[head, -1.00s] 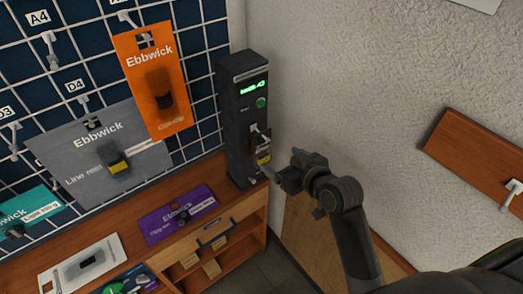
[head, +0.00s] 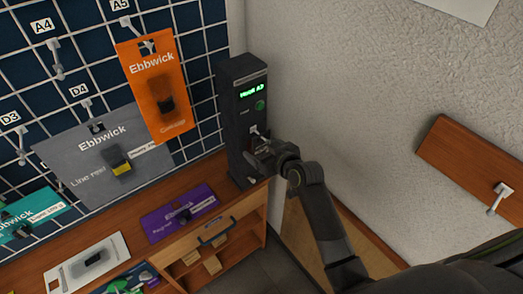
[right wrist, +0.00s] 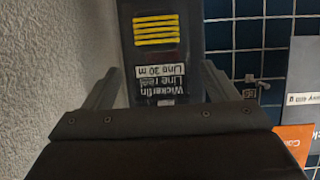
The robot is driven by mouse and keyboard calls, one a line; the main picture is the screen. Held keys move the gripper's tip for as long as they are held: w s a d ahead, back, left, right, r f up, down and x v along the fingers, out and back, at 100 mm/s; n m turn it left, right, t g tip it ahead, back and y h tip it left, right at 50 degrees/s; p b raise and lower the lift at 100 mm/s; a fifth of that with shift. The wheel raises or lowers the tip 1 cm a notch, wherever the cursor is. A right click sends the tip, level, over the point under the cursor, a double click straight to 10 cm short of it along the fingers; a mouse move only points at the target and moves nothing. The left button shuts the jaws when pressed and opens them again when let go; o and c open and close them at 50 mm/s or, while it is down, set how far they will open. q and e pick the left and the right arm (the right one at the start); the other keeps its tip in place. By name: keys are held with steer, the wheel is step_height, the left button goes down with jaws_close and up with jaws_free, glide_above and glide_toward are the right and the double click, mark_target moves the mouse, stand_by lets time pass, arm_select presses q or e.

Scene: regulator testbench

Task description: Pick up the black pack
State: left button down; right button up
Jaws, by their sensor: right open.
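The black pack (right wrist: 158,88) shows upside down in the right wrist view. It has yellow bands and the words "Wickerfin Line reel" and a white label "Line 30 m". My right gripper (right wrist: 160,68) is open, with one finger on each side of the pack; I cannot tell whether either finger touches it. In the head view my right gripper (head: 262,160) is at the front of the dark upright tester (head: 240,115), below its green display, and hides the pack there. My left gripper is not in view.
An orange pack (head: 160,90) and a grey pack (head: 75,165) hang on the wire grid at left. A purple pack (head: 180,213) and a white card (head: 87,263) lie on the wooden bench (head: 130,232). A rough wall (head: 350,80) rises close at right.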

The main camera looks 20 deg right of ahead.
steer(key=shift+w+a+f, duration=0.2)
steer(key=shift+w+f, duration=0.05)
steer(key=shift+w, duration=0.3)
steer(key=c, duration=1.1)
steer(key=shift+r, duration=0.15)
steer(key=shift+r+b, duration=0.3)
steer(key=shift+r, duration=0.3)
steer(key=s+d+b, duration=0.2)
steer(key=s, duration=0.6)
steer(key=s+d+b, duration=0.2)
steer(key=s+d, duration=0.1)
steer(key=s, duration=0.6)
steer(key=shift+s, duration=0.15)
